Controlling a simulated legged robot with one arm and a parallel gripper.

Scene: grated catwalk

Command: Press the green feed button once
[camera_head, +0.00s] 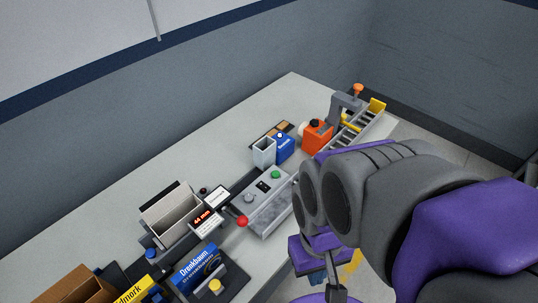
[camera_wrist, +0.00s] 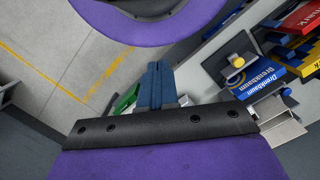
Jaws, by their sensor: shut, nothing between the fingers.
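The green button (camera_head: 275,174) is a round cap on top of a grey control box (camera_head: 268,212), at its far right corner in the head view. The same box carries a red knob (camera_head: 242,221) at its near left end, a grey dial and a small dark display. My gripper's blue fingers (camera_wrist: 156,84) are together and empty in the wrist view. In the head view my gripper (camera_head: 317,277) hangs right of the box and apart from it, partly hidden by my arm. A green part (camera_wrist: 124,101) shows beside the fingers in the wrist view; I cannot tell what it is.
Yellow-lined floor (camera_wrist: 60,70) lies beside the table.

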